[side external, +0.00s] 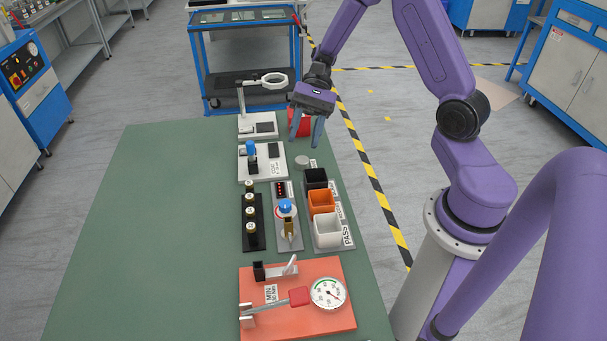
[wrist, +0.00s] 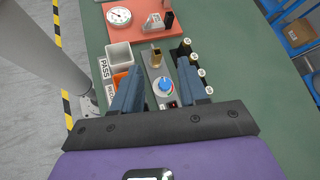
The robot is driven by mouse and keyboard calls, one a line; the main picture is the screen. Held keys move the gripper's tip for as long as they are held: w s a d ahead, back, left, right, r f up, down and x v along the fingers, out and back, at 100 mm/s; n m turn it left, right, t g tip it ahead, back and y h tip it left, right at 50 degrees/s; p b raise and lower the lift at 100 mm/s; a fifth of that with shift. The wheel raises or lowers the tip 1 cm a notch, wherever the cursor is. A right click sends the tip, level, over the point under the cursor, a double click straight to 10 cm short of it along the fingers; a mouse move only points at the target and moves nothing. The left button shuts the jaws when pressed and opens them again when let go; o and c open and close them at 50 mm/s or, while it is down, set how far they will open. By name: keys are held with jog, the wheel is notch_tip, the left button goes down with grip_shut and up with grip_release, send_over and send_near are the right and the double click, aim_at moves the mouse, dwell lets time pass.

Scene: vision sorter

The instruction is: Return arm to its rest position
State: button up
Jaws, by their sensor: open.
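My purple arm reaches over the green table (side external: 150,230) from the right. My gripper (side external: 306,138) hangs in the air above the far part of the table, fingers pointing down, in front of a red block or bin that it partly covers. In the wrist view my gripper (wrist: 168,90) shows two grey-blue fingers spread apart with nothing held between them. Behind the gap, lower down, lies a grey panel with a blue knob (wrist: 165,84) and a brass fitting (wrist: 156,56). The fingers look clear of all the table's objects.
Black, orange (side external: 321,202) and white (side external: 327,230) bins stand along the right side. A black rack (side external: 252,224) holds several brass-topped pieces. A coral plate with a gauge (side external: 327,294) is nearest. A ring stand (side external: 258,122) stands at the far end. The table's left half is clear.

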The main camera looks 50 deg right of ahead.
jog(key=s+a+r+n+t+h, duration=0.2)
jog(key=s+n+h, duration=0.3)
jog(key=s+n, duration=0.5)
jog(key=s+a+r+n+t+h, duration=0.2)
jog(key=s+a+r+n+h, duration=0.1)
jog(key=s+n, duration=0.8)
jog(key=shift+r+n+h, duration=0.6)
jog(key=shift+n+h, duration=0.1)
jog(key=shift+h, duration=0.4)
